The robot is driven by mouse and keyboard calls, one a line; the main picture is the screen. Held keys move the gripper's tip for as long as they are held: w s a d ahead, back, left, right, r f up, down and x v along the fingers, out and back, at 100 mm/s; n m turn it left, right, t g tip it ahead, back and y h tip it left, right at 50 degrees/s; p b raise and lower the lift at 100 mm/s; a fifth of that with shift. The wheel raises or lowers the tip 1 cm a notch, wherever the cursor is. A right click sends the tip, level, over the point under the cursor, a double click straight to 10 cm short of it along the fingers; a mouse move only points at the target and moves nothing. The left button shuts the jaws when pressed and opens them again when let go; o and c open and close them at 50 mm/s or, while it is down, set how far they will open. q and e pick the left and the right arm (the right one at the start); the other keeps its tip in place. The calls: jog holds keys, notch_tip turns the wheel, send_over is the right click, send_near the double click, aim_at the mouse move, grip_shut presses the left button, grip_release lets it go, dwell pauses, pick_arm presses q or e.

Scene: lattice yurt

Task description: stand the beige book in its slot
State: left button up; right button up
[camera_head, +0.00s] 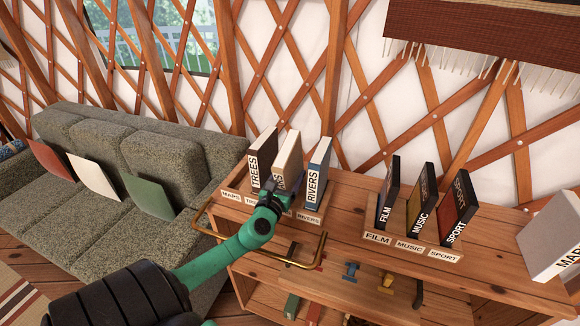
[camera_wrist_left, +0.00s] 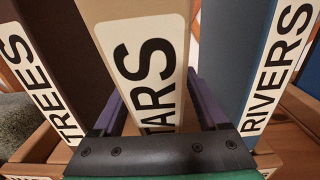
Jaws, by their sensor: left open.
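The beige book (camera_head: 287,155), lettered STARS, stands upright in the left wooden rack, between the dark brown TREES book (camera_head: 265,160) and the blue-grey RIVERS book (camera_head: 318,168). Its lower part is hidden in the head view by my left gripper (camera_head: 283,192). In the left wrist view the beige book (camera_wrist_left: 140,25) fills the middle, with one purple finger of the open gripper on each side of it. I cannot tell whether the fingers touch it. The slot's base and its label are hidden behind the gripper. My right gripper is not in view.
A second rack holds FILM (camera_head: 387,195), MUSIC (camera_head: 421,205) and SPORT (camera_head: 459,208) books. A pale MAPS book (camera_head: 552,238) stands at the far right. The place behind the left rack's MAPS label (camera_head: 231,196) looks empty. A brass rail (camera_head: 262,256) runs near the cabinet's front.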

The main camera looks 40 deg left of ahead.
pick_arm(q)
jog(key=shift+w+a, duration=0.15)
jog(key=shift+w, duration=0.3)
jog(key=shift+w+f, duration=0.1)
jog(key=shift+f, duration=0.05)
grip_shut()
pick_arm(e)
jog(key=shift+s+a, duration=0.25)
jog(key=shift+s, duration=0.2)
pick_arm(q)
jog(key=shift+r, duration=0.2)
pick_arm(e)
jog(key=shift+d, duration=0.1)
